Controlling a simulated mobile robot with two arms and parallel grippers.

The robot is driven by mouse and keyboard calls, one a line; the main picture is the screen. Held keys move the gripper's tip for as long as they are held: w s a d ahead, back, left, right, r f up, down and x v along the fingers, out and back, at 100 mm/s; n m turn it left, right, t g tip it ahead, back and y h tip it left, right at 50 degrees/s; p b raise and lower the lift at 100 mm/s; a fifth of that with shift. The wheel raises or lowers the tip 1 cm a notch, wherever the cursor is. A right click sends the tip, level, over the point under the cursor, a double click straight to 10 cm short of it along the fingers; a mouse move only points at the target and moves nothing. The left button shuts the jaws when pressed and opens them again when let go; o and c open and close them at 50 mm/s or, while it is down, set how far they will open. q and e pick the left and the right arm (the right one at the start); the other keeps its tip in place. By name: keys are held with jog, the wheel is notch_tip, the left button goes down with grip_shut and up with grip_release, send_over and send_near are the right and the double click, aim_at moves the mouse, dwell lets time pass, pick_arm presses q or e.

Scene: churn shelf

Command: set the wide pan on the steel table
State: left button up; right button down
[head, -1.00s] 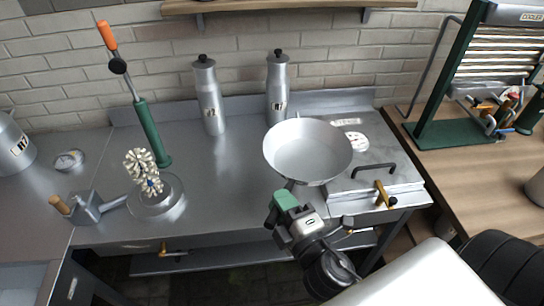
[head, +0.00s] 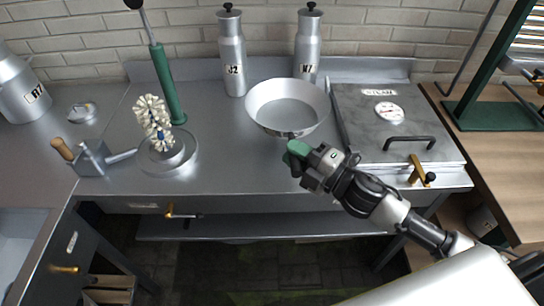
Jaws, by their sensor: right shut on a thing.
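The wide pan (head: 286,112) is a round, shallow silver pan with flared sides and a dark label on its near side. It is level over the middle-right of the steel table (head: 228,155), left of the steam unit. I cannot tell whether its base touches the table top. My right gripper (head: 296,147), with green fingers, is shut on the pan's near edge; the fingertips are partly hidden. My left gripper is out of view.
Metal bottles J2 (head: 232,60) and W7 (head: 307,45) stand behind the pan. The steam unit (head: 385,125) is at right. A green pump (head: 168,85) and a bristly whisk head on a dish (head: 168,160) are at left. Table between dish and pan is clear.

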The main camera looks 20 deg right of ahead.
jog(key=shift+w+a+f, duration=0.6)
jog(key=shift+w+f, duration=0.2)
jog(key=shift+f, duration=0.45)
jog(key=shift+w+a+f, duration=0.6)
jog(key=shift+w+f, duration=0.25)
jog(key=shift+f, duration=0.45)
jog(key=shift+w+a+f, duration=0.6)
jog(key=shift+w+f, duration=0.2)
jog(key=shift+f, duration=0.45)
jog(key=shift+f+b, duration=0.1)
jog(key=shift+b, duration=0.25)
jog(key=c, duration=1)
grip_release()
jog(key=shift+o, duration=0.2)
